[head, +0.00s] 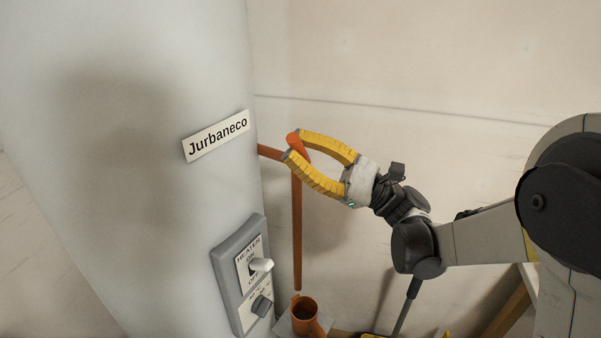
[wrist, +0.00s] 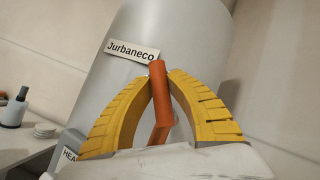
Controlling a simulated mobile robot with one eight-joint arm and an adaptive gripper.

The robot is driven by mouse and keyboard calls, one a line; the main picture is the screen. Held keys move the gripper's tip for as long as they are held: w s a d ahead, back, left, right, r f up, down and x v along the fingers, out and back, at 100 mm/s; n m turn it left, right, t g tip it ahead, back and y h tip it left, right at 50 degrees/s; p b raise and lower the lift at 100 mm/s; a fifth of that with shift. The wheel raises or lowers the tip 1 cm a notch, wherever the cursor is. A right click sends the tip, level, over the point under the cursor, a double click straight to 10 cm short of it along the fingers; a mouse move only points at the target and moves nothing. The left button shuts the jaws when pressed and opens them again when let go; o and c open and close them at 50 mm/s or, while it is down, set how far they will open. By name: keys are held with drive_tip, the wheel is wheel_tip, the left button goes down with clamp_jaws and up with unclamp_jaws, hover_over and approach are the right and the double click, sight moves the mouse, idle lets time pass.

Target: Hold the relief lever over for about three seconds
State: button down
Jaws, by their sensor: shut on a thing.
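My gripper (head: 291,145) is at the copper-coloured pipe (head: 297,230) beside the tall grey tank (head: 190,80). Its yellow fingers are shut on a red-orange piece at the pipe's top, which I take to be the relief lever (head: 293,138). In the wrist view, the lever (wrist: 158,80) shows between the fingertips (wrist: 160,76), with a darker stretch of pipe behind it. The lever's joint with the pipe is hidden by the fingers. The pipe runs down towards an orange mug (head: 305,315).
The wrist view shows a dispenser bottle (wrist: 15,108) and stacked white dishes (wrist: 45,130) at left. Wall space above is clear.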

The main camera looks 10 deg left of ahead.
drive_tip(key=shift+w+m+t+y, duration=0.1)
drive_tip(key=shift+m+t+y, duration=0.25)
drive_tip(key=shift+m, duration=0.25)
drive_tip(key=shift+w+d+m+t+b, duration=0.1)
drive_tip(key=shift+m+t+b, duration=0.45)
drive_tip(key=shift+m+t, duration=0.3)
drive_tip(key=shift+r, duration=0.15)
idle(1.0)
